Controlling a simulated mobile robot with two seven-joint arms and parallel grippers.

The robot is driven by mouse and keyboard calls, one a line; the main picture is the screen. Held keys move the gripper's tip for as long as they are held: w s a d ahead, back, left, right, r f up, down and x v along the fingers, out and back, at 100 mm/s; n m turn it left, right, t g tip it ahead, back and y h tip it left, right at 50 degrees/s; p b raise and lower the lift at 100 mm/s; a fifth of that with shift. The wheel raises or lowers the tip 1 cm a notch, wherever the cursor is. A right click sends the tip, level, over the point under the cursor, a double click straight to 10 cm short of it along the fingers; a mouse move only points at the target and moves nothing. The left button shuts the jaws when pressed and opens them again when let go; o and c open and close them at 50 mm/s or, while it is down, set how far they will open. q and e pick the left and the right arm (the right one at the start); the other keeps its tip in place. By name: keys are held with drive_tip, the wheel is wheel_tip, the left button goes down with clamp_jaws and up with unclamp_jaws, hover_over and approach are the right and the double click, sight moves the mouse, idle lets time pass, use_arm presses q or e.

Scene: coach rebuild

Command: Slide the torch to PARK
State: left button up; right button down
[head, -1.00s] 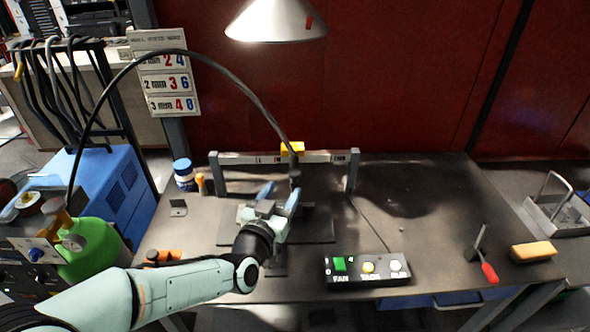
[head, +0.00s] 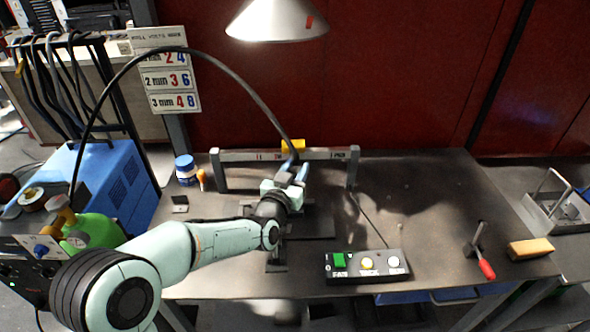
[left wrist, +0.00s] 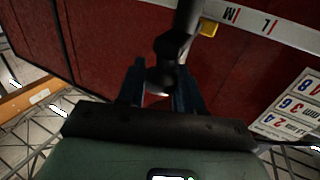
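The dark torch (head: 291,157) hangs at the rail (head: 240,154), below a yellow piece (head: 293,146) and with a black hose arching in from the left. The rail's right end carries small lettering, hard to read. My left gripper (head: 294,172) is at the torch, just in front of the rail. In the left wrist view the dark torch body (left wrist: 164,70) stands between the two fingers (left wrist: 160,88), which look apart, with a small gap on the left side. The torch's lower end is partly hidden by the gripper. My right gripper is not in view.
A control box (head: 367,267) with green, yellow and white buttons sits at the table's front. A red-handled tool (head: 484,262) and a tan block (head: 530,249) lie at the right. A lamp (head: 277,20) hangs above. The table right of my gripper is mostly clear.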

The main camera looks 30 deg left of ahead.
use_arm(q)
drive_tip(key=shift+r, duration=0.15)
clamp_jaws()
drive_tip(key=shift+w+d, duration=0.15)
drive_tip(key=shift+d, duration=0.05)
drive_tip(key=w+d+p, duration=0.1)
drive_tip(key=w+d, duration=0.4)
drive_tip(key=d, duration=0.4)
drive_tip(key=shift+w+d+r, duration=0.25)
drive_tip(key=shift+w+d, duration=0.05)
drive_tip(key=shift+w, duration=0.1)
drive_tip(key=o, duration=1)
unclamp_jaws()
drive_tip(key=shift+d, duration=0.1)
drive_tip(key=shift+w+f, duration=0.1)
drive_tip(key=shift+f, duration=0.1)
